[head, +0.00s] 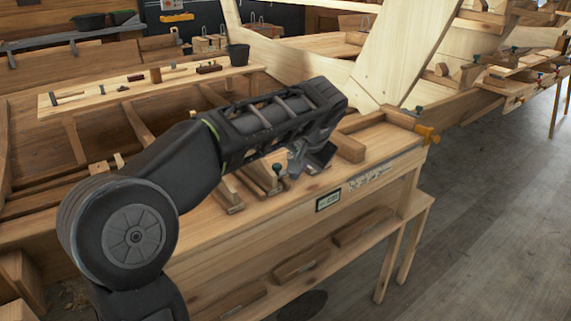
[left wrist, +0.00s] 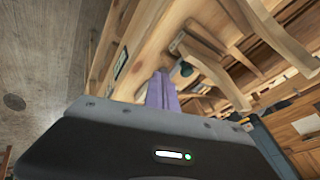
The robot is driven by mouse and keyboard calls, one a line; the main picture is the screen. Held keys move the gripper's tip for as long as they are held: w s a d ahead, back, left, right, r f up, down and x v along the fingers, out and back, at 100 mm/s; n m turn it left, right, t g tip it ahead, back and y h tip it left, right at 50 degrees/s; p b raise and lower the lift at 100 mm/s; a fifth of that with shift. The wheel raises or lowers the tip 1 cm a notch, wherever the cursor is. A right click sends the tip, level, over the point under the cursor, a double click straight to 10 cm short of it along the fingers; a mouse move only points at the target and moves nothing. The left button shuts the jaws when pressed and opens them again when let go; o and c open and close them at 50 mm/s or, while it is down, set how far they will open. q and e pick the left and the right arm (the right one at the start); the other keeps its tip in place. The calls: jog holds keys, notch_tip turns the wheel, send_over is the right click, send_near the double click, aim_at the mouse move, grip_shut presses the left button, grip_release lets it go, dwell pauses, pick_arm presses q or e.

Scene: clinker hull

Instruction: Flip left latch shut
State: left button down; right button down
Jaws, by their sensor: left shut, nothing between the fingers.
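My left arm crosses the head view from lower left, and its gripper (head: 299,165) points down at the bench top, beside a dark green-topped knob (head: 277,171). In the left wrist view the fingers (left wrist: 161,90) show as one narrow purplish-grey piece, shut with nothing between them. The knob (left wrist: 182,70) is just right of and beyond the fingertips there; I cannot tell whether they touch. No part can be clearly made out as the left latch; the wrist and forearm hide some of the bench. My right gripper is in neither view.
The wooden bench (head: 250,245) carries wooden blocks and strips near the gripper, and an orange clamp (head: 427,132) at its right corner. Behind are the hull planks, a plank with tools (head: 150,83) and a dark bucket (head: 238,54). Open floor (head: 490,220) lies to the right.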

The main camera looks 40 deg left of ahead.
aim_at(279, 167)
pick_arm(q)
jog(key=a, duration=0.1)
jog(key=a+f, duration=0.1)
jog(key=a, duration=0.1)
jog(key=w+a+f+p, duration=0.1)
jog(key=shift+a, duration=0.25)
jog(key=shift+s, duration=0.1)
jog(key=shift+a, duration=0.7)
jog(key=shift+s+a, duration=0.1)
